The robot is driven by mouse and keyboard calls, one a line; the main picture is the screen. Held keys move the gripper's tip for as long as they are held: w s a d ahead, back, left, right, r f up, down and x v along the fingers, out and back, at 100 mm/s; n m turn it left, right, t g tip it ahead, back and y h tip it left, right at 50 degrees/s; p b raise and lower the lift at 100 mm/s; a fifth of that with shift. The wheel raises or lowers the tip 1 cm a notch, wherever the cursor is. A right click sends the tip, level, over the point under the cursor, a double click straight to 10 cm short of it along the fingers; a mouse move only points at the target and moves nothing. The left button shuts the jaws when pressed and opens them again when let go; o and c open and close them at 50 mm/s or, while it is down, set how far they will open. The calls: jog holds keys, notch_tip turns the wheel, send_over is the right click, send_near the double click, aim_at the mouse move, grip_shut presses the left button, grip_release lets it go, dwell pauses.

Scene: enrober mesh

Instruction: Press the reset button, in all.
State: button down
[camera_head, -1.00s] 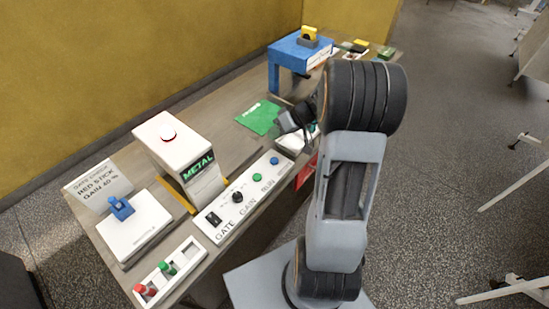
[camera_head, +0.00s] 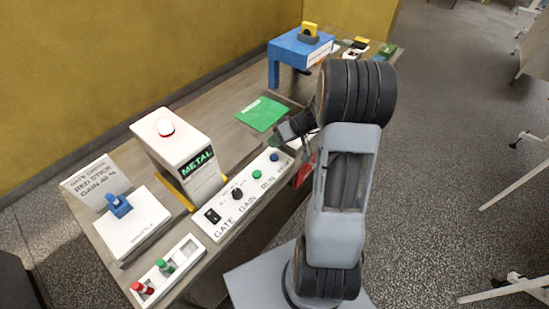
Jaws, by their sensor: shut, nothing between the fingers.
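The white control panel (camera_head: 228,217) on the bench carries a black GATE switch (camera_head: 212,216), a dark GAIN knob (camera_head: 237,193), a green RUN button (camera_head: 257,174) and a blue button (camera_head: 274,157) at its far right end. The blue button's label is not readable, so I cannot confirm that it is the reset button. My gripper (camera_head: 280,141) is shut and empty, just beyond the blue button in the picture. It looks close to the button, but I cannot tell whether they touch.
A white box with a blue stick (camera_head: 119,206), a holder with red and green sticks (camera_head: 185,253), a green sheet (camera_head: 262,114) and a blue stand (camera_head: 274,72) are also on the bench.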

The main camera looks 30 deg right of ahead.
aim_at(275, 155)
jog(key=shift+f+b, duration=1.65)
jog(key=shift+f, duration=0.05)
jog(key=shift+f+b, duration=0.85)
jog(key=shift+b, duration=0.7)
dwell(1.3)
jog(key=shift+r, duration=0.1)
dwell(0.4)
jog(key=shift+r, duration=0.8)
jog(key=shift+r+p, duration=0.15)
jog(key=shift+p, duration=0.2)
jog(key=shift+r+p, duration=0.95)
jog(key=shift+r, duration=1.45)
